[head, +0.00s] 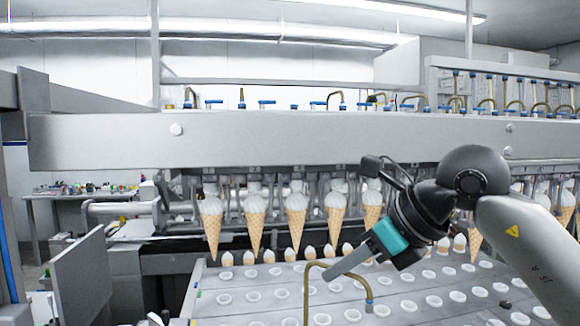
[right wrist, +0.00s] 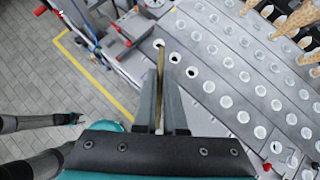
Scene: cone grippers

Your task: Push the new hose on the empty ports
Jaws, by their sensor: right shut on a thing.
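My right gripper (head: 332,274) reaches in from the right and is shut on a thin brown hose (head: 308,290). The hose is bent like an upside-down U, with a blue fitting at its right end (head: 369,301). It hangs above the perforated plate, below and apart from the long beam. In the right wrist view the hose (right wrist: 160,62) shows as a narrow strip between the fingers. Blue-topped fittings (head: 266,103) line the top of the beam, some with bent brown hoses (head: 335,97). I cannot tell which ports are empty.
The grey beam (head: 300,135) spans the view, with a row of filled cones (head: 296,216) hanging below it. The perforated plate (head: 250,315) lies in front. A cluttered side table (head: 85,192) stands far left. Grey tiled floor (right wrist: 35,65) shows in the wrist view.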

